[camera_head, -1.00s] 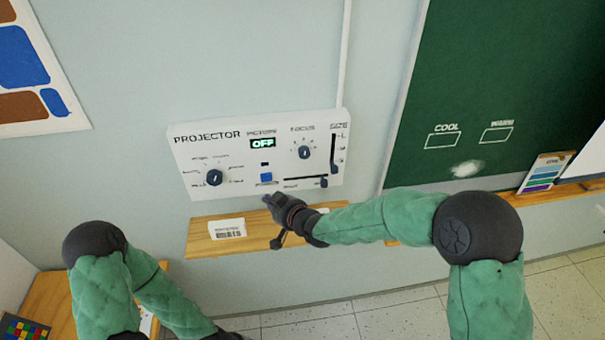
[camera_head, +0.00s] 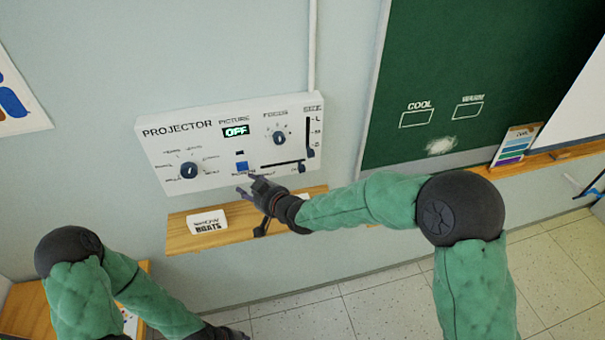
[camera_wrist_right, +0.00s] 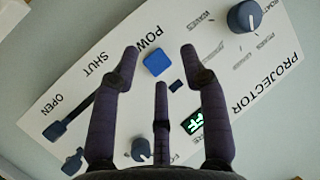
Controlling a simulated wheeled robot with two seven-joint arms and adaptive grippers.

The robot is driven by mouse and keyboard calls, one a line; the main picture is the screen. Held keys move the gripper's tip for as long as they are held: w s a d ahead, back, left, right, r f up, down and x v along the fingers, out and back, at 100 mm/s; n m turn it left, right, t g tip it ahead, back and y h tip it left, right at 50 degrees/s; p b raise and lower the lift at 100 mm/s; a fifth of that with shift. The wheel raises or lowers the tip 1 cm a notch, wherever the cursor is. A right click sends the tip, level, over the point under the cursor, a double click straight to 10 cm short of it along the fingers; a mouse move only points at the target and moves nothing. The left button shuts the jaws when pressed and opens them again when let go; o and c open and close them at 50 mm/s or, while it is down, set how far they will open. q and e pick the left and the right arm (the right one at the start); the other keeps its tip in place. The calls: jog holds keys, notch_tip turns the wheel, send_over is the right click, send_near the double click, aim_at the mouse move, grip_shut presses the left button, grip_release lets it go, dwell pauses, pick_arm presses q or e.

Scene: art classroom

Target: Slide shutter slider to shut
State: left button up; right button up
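The white projector panel (camera_head: 215,178) is on the wall. Its shutter slider (camera_head: 301,167) is a dark knob at the right end of a horizontal slot (camera_head: 278,165). In the right wrist view the slider knob (camera_wrist_right: 55,131) sits at the end marked OPEN, away from SHUT. My right gripper (camera_head: 249,187) is just below the panel's lower edge, near the blue button (camera_head: 241,166). In the right wrist view its fingers (camera_wrist_right: 160,55) are spread and empty, apart from the knob; one finger covers part of the slot. My left gripper (camera_head: 218,333) is cut off at the bottom edge.
A wooden shelf (camera_head: 180,240) with a small white card (camera_head: 207,221) sits below the panel. The display (camera_head: 236,131) reads OFF. A vertical size slider (camera_head: 310,153) is close to the shutter knob. A round dial (camera_head: 189,170) is at the left. A green board (camera_head: 470,70) stands right.

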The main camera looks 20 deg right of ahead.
jog(key=s+d+f+m+t+h+b, duration=0.1)
jog(key=s+d+t+h+b, duration=0.15)
jog(key=d+b, duration=0.5)
jog(key=m+t+h+b, duration=0.3)
jog(key=h+b, duration=0.1)
jog(key=b, duration=0.5)
send_near(302, 171)
jog(key=w+b, duration=0.1)
jog(key=w, duration=0.8)
jog(key=shift+w+d, duration=0.1)
jog(key=shift+w, duration=0.25)
